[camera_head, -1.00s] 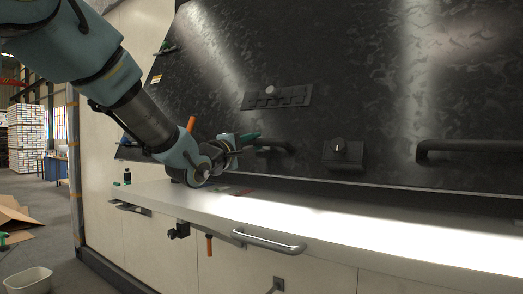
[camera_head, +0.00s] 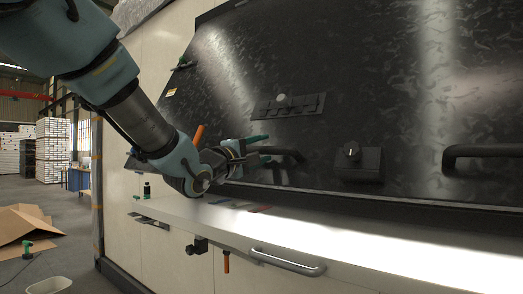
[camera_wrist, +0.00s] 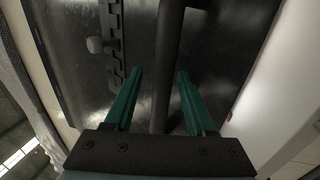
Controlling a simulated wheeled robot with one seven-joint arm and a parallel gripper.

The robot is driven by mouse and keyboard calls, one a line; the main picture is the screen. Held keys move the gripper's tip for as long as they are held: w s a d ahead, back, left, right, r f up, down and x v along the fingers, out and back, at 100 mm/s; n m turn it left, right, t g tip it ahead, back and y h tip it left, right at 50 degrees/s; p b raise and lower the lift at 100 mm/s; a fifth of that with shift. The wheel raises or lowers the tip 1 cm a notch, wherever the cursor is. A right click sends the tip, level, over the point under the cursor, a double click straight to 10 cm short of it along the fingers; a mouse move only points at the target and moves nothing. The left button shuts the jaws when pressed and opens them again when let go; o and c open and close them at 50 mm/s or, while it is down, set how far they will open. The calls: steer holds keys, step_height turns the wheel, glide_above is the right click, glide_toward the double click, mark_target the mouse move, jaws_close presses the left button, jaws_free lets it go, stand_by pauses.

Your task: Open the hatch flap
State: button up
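The hatch flap (camera_head: 380,80) is a large dark, mottled panel above a white ledge. It has a black bar handle (camera_head: 287,154) at its lower left and another black handle (camera_head: 480,151) at its lower right. My gripper (camera_head: 262,149) is at the left handle, its green fingers pointing toward the flap. In the wrist view, the fingers of my gripper (camera_wrist: 160,100) are spread apart. The handle bar (camera_wrist: 168,60) runs between them, with gaps on both sides. The handle's near end is partly hidden by the gripper in the head view.
A latch plate with a round knob (camera_head: 288,105) and a black knob block (camera_head: 357,162) sit on the flap. The white ledge (camera_head: 330,240) runs below, with a metal handle (camera_head: 288,262) on its front. A cardboard box (camera_head: 25,228) lies on the floor at left.

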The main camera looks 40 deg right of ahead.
steer(key=shift+f, duration=0.1)
steer(key=shift+s+a+f, duration=0.1)
steer(key=shift+a+f, duration=0.05)
steer(key=shift+a, duration=0.2)
steer(key=b+v, duration=0.3)
steer(key=v, duration=0.7)
steer(key=w+a+f+t+y, duration=0.3)
steer(key=w+a+f+y, duration=0.45)
steer(key=a+f, duration=0.3)
steer(key=w+a+f+t+y, duration=0.2)
steer(key=w+a+f+y, duration=0.4)
steer(key=w+a+f, duration=0.35)
steer(key=s+a+f+m+g+y, duration=0.2)
steer(key=s+a+f+g+y, duration=0.1)
steer(key=s+a+f, duration=0.4)
steer(key=s+a+f+m+g+y, duration=0.2)
steer(key=s+a+f+g, duration=0.3)
steer(key=a+f, duration=0.5)
steer(key=s+a+y, duration=0.1)
steer(key=s+a, duration=0.1)
steer(key=a, duration=0.1)
steer(key=shift+g, duration=0.3)
steer(key=shift+s, duration=0.15)
